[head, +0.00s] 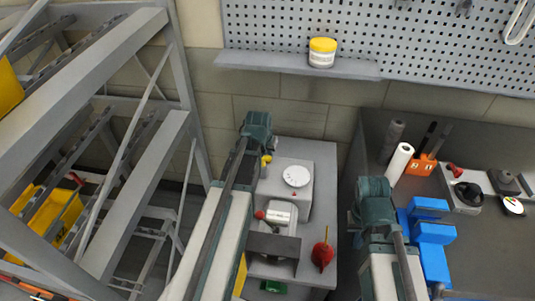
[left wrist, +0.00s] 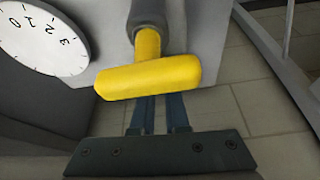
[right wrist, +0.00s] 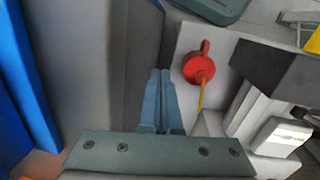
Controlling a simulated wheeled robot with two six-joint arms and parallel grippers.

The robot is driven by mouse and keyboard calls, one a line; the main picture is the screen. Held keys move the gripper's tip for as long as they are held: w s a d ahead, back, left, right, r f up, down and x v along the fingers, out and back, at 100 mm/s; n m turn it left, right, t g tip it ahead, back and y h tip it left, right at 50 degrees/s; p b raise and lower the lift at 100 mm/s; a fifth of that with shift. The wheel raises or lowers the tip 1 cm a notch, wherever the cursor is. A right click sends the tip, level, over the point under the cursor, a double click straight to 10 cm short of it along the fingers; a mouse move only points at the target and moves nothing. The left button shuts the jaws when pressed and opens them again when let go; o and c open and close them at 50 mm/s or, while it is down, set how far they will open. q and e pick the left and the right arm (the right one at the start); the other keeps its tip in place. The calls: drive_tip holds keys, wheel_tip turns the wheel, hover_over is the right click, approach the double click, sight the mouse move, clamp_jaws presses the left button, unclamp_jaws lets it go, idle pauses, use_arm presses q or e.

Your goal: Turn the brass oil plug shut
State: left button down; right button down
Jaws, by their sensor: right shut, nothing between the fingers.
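A yellow T-shaped handle (left wrist: 150,77) on a dark round stem fills the middle of the left wrist view; it looks like the plug, though I see no brass sheen. It shows small in the head view (head: 266,160). My left gripper (left wrist: 158,112) is right at it: the two fingers run behind the crossbar, slightly apart, and their tips are hidden, so I cannot tell whether they hold anything. My right gripper (right wrist: 163,85) is shut and empty, its fingers together, apart from the machine. In the head view it (head: 374,195) hangs near the blue bins.
A white dial (left wrist: 42,35) is beside the handle. A red oil can (right wrist: 198,69) with a yellow spout stands on the grey machine's lower ledge. Blue bins (head: 430,235) are at right. A metal rack (head: 150,130) stands left. A jar (head: 322,53) sits on the wall shelf.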

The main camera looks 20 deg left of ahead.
use_arm(q)
drive_tip(key=shift+m, duration=0.3)
drive_tip(key=m+h, duration=0.1)
drive_tip(key=m, duration=0.2)
drive_tip(key=shift+a+m+h, duration=0.15)
drive_tip(key=shift+m+h, duration=0.25)
drive_tip(key=m, duration=0.2)
drive_tip(key=m+g+h, duration=0.1)
drive_tip(key=m, duration=0.1)
drive_tip(key=shift+w+a+h, duration=0.15)
drive_tip(key=shift+h, duration=0.15)
drive_tip(key=m+g+h, duration=0.1)
drive_tip(key=m, duration=0.3)
drive_tip(key=shift+m, duration=0.4)
drive_tip(key=shift+m+g, duration=0.7)
drive_tip(key=shift+m, duration=0.9)
drive_tip(key=c, duration=0.9)
unclamp_jaws()
drive_tip(key=shift+h, duration=0.3)
